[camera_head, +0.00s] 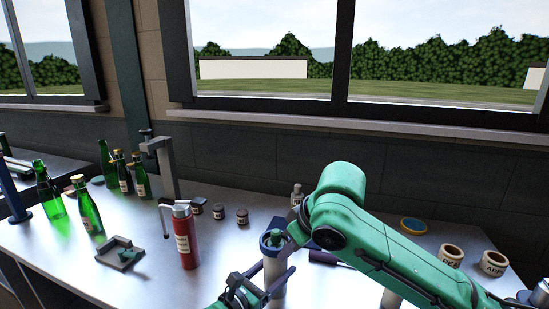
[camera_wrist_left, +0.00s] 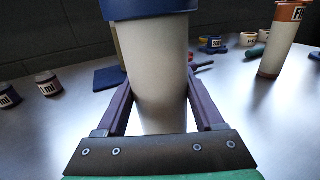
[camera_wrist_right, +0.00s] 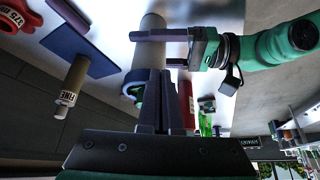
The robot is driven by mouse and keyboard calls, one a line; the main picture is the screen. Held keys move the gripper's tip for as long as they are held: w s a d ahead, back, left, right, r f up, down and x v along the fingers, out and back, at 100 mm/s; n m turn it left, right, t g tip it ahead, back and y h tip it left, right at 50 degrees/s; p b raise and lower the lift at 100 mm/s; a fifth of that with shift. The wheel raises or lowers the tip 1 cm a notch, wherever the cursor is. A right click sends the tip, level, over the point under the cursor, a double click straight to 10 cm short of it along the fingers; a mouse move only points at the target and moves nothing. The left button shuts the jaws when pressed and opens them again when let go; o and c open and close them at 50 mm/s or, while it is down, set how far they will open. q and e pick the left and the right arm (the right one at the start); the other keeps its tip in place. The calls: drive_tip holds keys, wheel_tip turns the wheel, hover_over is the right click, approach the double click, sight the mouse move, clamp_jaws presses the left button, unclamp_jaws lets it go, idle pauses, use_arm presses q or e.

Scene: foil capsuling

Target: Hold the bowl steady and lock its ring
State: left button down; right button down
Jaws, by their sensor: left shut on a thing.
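The bowl is a pale upright cylinder (camera_head: 273,278), also in the left wrist view (camera_wrist_left: 155,62) and the right wrist view (camera_wrist_right: 150,45). A blue band (camera_wrist_left: 150,8) circles its top there. The ring area shows blue and green in the head view (camera_head: 272,240) and in the right wrist view (camera_wrist_right: 136,90). My left gripper (camera_wrist_left: 158,92) is shut on the bowl, one finger on each side. My right gripper (camera_wrist_right: 158,75) is at the ring area, its fingers close together. Whether they grip anything is hidden.
A red bottle (camera_head: 186,240) stands left of the bowl. Several green bottles (camera_head: 88,207) and a grey fixture (camera_head: 119,254) stand further left. Small dark jars (camera_head: 242,216) are behind. Open table lies between red bottle and fixture.

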use_arm(q)
drive_tip(key=shift+a, duration=0.1)
use_arm(e)
wheel_tip(320, 180, up, 6)
drive_tip(key=shift+d, duration=0.15)
drive_tip(key=w+d+n+g+y, duration=0.2)
drive_tip(key=w+d+n+g, duration=0.15)
drive_tip(key=n, duration=0.25)
wheel_tip(320, 180, down, 6)
drive_tip(key=shift+w+t, duration=0.25)
drive_tip(key=shift+t, duration=0.2)
drive_tip(key=shift+w+a, duration=0.1)
drive_tip(key=shift+a, duration=0.55)
idle(0.6)
